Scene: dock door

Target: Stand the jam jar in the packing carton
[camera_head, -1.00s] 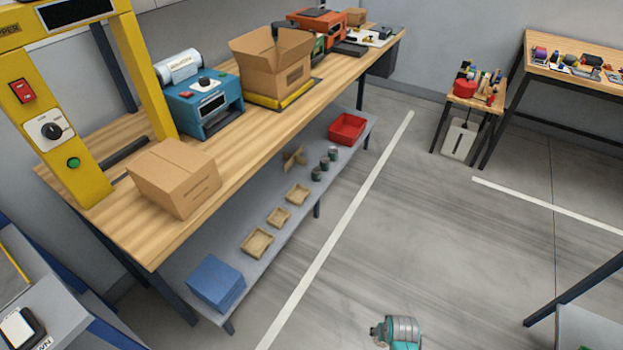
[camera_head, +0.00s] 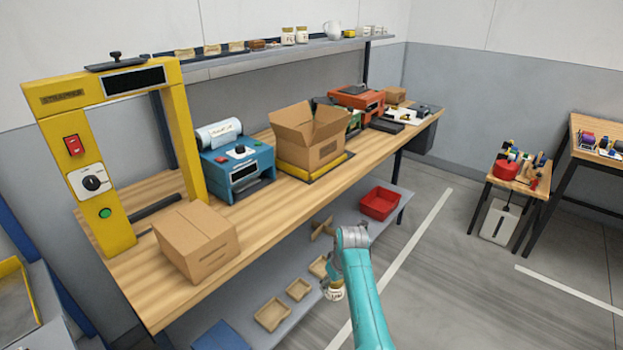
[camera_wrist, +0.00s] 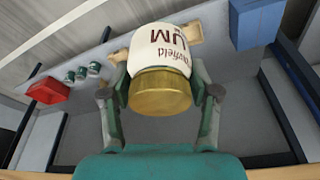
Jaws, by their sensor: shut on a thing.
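My gripper (camera_wrist: 158,100) is shut on a jar (camera_wrist: 160,50) with a white label and a gold lid (camera_wrist: 160,92). The visible lettering includes "field" and "UM". The lid is toward the gripper's palm. In the head view the jar (camera_head: 334,294) shows small beside my teal arm, in front of the bench and its lower shelf. The open packing carton (camera_head: 308,152), flaps up, stands on a yellow-edged platform on the wooden bench, farther back than the jar. Its inside floor is hidden.
A closed carton (camera_head: 195,240) and a blue machine (camera_head: 235,165) stand left of the open carton. An orange machine (camera_head: 357,97) is to its right. A yellow arch (camera_head: 115,165) stands at the bench's left end. A high shelf (camera_head: 280,53) runs behind. Bench space in front is clear.

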